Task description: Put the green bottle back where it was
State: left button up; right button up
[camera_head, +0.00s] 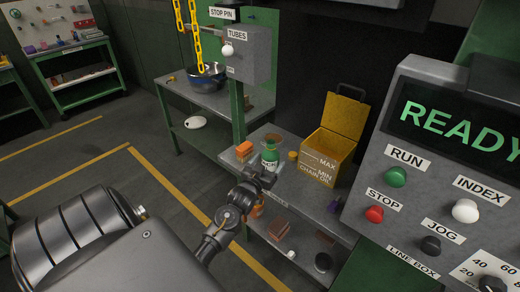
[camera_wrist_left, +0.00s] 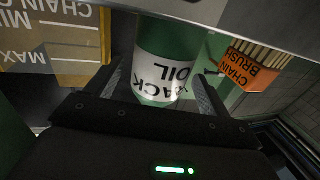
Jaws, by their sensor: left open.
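The green bottle (camera_head: 270,156), with a white label, stands upright on the grey bench (camera_head: 228,158), between an orange box and a yellow bin. In the left wrist view the bottle (camera_wrist_left: 168,45) appears upside down, its label reading "JACK OIL". My left gripper (camera_head: 262,177) is at the near side of the bottle. It is open, with one finger on each side of the bottle's lower part in the left wrist view (camera_wrist_left: 160,82). I cannot tell whether the fingers touch it. My right gripper is not in view.
The orange chain brush box (camera_head: 244,150) and the yellow chain oil bin (camera_head: 321,157) stand close on either side. A small yellow-capped item (camera_head: 292,156) sits between bottle and bin. A control panel (camera_head: 440,170) fills the right. Several items lie on the lower shelf.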

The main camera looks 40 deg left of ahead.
pick_arm(q)
jog(key=b+v, duration=0.1)
jog(key=v, duration=0.9)
jog(key=shift+r, duration=0.1)
